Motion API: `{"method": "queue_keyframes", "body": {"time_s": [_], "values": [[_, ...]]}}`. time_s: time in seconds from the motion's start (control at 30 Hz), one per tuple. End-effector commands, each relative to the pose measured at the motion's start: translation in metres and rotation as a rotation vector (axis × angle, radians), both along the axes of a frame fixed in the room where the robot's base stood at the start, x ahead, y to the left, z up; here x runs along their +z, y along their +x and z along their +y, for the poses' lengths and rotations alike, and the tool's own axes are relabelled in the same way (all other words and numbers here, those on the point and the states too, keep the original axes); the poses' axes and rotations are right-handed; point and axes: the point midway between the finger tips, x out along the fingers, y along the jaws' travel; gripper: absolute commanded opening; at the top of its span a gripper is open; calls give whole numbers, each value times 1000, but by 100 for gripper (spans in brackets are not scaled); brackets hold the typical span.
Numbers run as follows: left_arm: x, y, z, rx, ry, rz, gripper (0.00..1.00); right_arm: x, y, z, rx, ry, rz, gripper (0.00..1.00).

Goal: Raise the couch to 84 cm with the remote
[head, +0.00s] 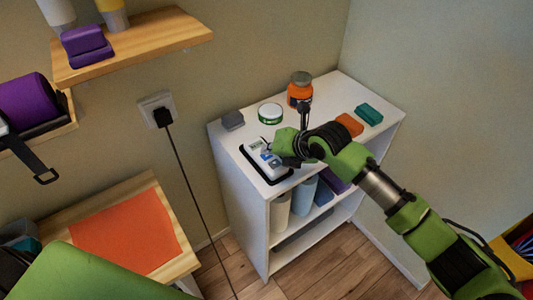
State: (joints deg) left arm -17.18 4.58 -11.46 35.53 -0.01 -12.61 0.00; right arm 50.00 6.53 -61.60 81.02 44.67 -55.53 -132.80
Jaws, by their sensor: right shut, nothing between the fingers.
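A white remote (261,154) with a small bluish area lies in a black holder or tray (252,170) on top of the white shelf unit. My right gripper (274,156) is shut with nothing between its fingers. Its fingertips are at the remote's right side, over or touching it; I cannot tell which. The green gripper body hides part of the remote. The couch is not clearly identifiable; a green surface (100,275) fills the lower left corner, and I cannot tell what it is. My left gripper is out of view.
On the white shelf unit (337,88) stand an orange jar (299,92), a round white-green tin (270,113), a grey block (232,121), an orange block (349,124) and a teal block (369,114). A black cable (190,180) hangs from the wall socket (158,107).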

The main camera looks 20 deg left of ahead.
Motion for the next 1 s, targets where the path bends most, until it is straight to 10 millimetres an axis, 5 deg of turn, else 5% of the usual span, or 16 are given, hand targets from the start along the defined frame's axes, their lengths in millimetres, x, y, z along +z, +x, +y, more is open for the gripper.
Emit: {"method": "queue_keyframes", "body": {"time_s": [1.0], "values": [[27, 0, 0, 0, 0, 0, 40, 36, 0, 0, 0, 0, 0, 0]]}}
